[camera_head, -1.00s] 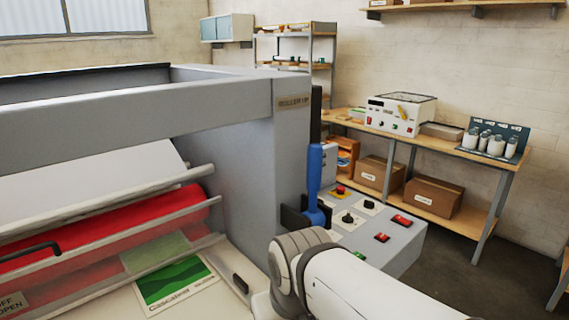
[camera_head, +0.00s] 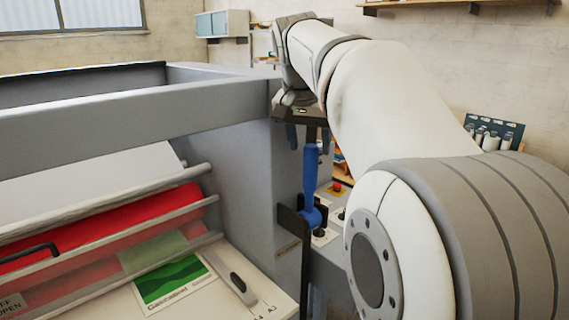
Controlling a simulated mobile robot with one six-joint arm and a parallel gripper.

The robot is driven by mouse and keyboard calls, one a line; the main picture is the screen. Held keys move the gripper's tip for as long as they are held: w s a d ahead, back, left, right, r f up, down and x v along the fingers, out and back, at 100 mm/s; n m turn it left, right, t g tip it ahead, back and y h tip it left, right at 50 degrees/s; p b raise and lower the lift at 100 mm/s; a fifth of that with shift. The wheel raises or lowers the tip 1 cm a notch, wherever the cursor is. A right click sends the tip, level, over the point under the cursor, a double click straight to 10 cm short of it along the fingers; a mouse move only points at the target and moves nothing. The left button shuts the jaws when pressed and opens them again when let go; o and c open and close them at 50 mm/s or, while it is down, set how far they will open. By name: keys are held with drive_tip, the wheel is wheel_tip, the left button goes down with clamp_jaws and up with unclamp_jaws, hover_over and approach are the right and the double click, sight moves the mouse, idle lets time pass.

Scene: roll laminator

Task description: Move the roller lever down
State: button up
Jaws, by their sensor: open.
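The roller lever (camera_head: 311,178) is a blue upright arm with a dark upper end, on the right side of the grey laminator. It points up from a blue hub beside a black bracket. My gripper (camera_head: 308,140) points down over the lever's top, with its fingers open. One finger shows to each side of the dark upper end in this view; I cannot tell whether they touch it. My gripper body and wrist hide the "ROLLER UP" label and the very top of the lever.
The laminator's grey side frame (camera_head: 240,165) stands close to the left of the lever. A control panel with a red button (camera_head: 336,188) lies just behind and right of it. My arm fills the right side and hides most of the workbench.

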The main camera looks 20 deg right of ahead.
sight(311, 164)
drive_tip(key=x, duration=0.7)
drive_tip(key=shift+a+p, duration=0.1)
drive_tip(key=shift+p, duration=0.25)
drive_tip(key=shift+s, duration=0.1)
drive_tip(key=shift+c, duration=0.4)
clamp_jaws()
